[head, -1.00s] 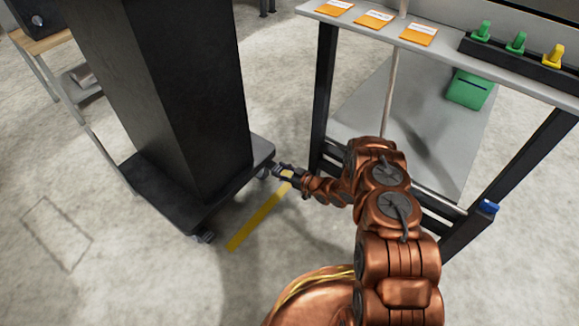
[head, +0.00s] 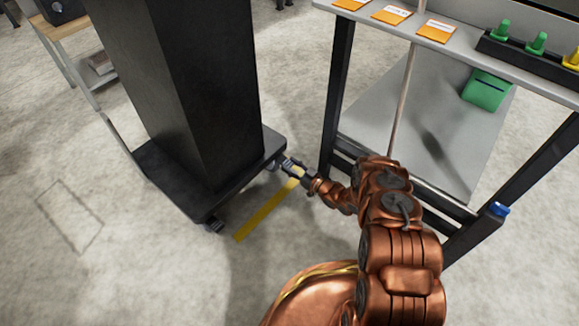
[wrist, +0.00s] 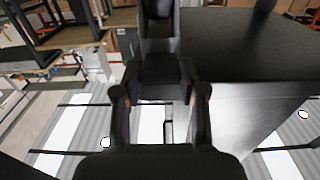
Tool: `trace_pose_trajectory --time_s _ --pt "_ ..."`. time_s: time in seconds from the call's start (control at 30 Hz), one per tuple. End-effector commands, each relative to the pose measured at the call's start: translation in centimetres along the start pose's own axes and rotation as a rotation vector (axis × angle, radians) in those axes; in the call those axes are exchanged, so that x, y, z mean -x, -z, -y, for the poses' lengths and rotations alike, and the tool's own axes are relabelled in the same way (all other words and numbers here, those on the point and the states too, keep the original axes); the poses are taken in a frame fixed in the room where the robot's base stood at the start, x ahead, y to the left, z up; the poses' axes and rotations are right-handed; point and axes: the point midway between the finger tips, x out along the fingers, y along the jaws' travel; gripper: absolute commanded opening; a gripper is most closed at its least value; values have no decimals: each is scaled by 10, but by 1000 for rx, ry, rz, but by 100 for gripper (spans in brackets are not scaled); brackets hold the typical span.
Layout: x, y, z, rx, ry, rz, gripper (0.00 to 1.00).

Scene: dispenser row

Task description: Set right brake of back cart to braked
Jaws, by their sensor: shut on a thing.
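The cart (head: 197,85) is a tall black box on a low black wheeled base (head: 165,187). A dark caster (head: 272,164) shows under its far right corner, and another caster (head: 214,225) is at the near corner. My gripper (head: 287,163) is low down at the far right corner, its fingertips at the caster there. In the wrist view my two fingers (wrist: 160,92) close around a dark piece (wrist: 160,72), seemingly the brake lever. The lever's exact angle is hard to tell. The cart's large dark surface (wrist: 255,45) fills the right of that view.
A grey workbench (head: 470,55) with dark legs and orange cards stands close right of my gripper. A green bin (head: 487,90) is on its lower shelf. A yellow floor stripe (head: 266,210) runs beside the cart. Floor left of the cart is mostly clear.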

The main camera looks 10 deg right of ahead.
Motion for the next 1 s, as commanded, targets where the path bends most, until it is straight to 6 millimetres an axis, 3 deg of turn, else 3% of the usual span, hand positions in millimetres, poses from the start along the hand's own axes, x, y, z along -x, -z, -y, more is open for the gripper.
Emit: trace_pose_trajectory --time_s 0.07,0.1,0.33,0.73,1.0 --pt "-1 1 2 0 5 -2 0" --pt "-1 1 2 1 5 -2 42" --pt "0 1 2 0 4 -2 66" --pt "5 0 1 -1 2 0 67" --pt "47 1 -1 -1 -1 -1 67"
